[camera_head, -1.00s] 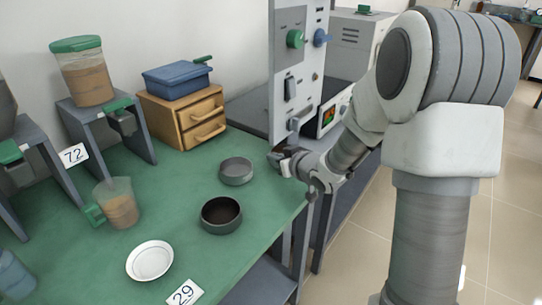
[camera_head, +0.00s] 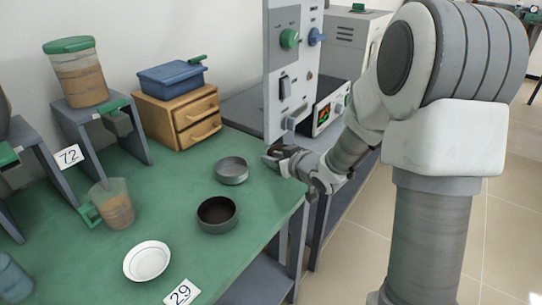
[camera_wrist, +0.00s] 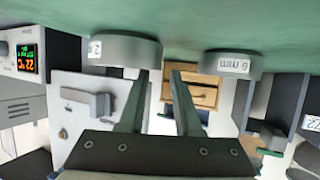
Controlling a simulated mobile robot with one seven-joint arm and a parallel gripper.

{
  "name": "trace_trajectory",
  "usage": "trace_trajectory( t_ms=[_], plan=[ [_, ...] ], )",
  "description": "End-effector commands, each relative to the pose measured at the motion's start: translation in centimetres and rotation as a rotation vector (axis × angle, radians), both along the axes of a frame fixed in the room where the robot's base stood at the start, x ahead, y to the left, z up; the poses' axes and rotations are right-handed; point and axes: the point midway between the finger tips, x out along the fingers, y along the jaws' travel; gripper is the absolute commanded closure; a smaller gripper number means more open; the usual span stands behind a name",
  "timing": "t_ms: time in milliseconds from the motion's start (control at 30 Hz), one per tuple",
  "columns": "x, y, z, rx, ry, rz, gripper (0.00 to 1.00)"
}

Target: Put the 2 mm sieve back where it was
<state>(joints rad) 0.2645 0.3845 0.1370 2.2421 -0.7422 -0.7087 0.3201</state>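Two round sieves stand apart on the green table. The grey one (camera_head: 232,171) is nearer the drawers; the darker-bottomed one (camera_head: 217,215) is nearer the front. In the upside-down wrist view, the left sieve (camera_wrist: 128,50) has a label that seems to start with 2, and the right sieve (camera_wrist: 228,66) reads 6 mm. By position, the 2 sieve looks to be the grey one. My gripper (camera_head: 279,158) is at the table's right edge, right of the grey sieve. In the wrist view its fingers (camera_wrist: 158,80) are apart with nothing between them.
A wooden drawer box (camera_head: 180,116) with a blue case (camera_head: 172,78) stands at the back. A furnace panel (camera_head: 290,90) rises behind my gripper. A beaker (camera_head: 116,207), white dish (camera_head: 147,261) and card 29 (camera_head: 181,293) are left and front. Bare table lies around the sieves.

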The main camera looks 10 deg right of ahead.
Motion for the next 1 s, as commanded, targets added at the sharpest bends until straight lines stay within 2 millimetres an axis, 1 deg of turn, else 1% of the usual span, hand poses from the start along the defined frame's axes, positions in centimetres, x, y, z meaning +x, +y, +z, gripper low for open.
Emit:
trace_trajectory(
  t_ms=[33, 100, 300, 400, 500, 700, 1000],
  plan=[
    [-0.9, -0.4, 0.8, -0.001, 0.001, -0.002, 0.67],
    [-2.2, -1.0, 1.5, -0.001, -0.002, -0.004, 0.67],
    [-5.9, -2.5, 3.2, -0.001, -0.001, -0.003, 0.67],
    [-7.3, -3.1, 3.7, 0.000, 0.000, -0.003, 0.67],
    [-8.3, -3.4, 4.1, 0.000, -0.001, -0.001, 0.67],
    [-9.0, -3.6, 4.3, 0.000, -0.001, 0.001, 0.67],
    [-8.9, -3.6, 4.2, 0.000, -0.001, 0.001, 0.67]
  ],
)
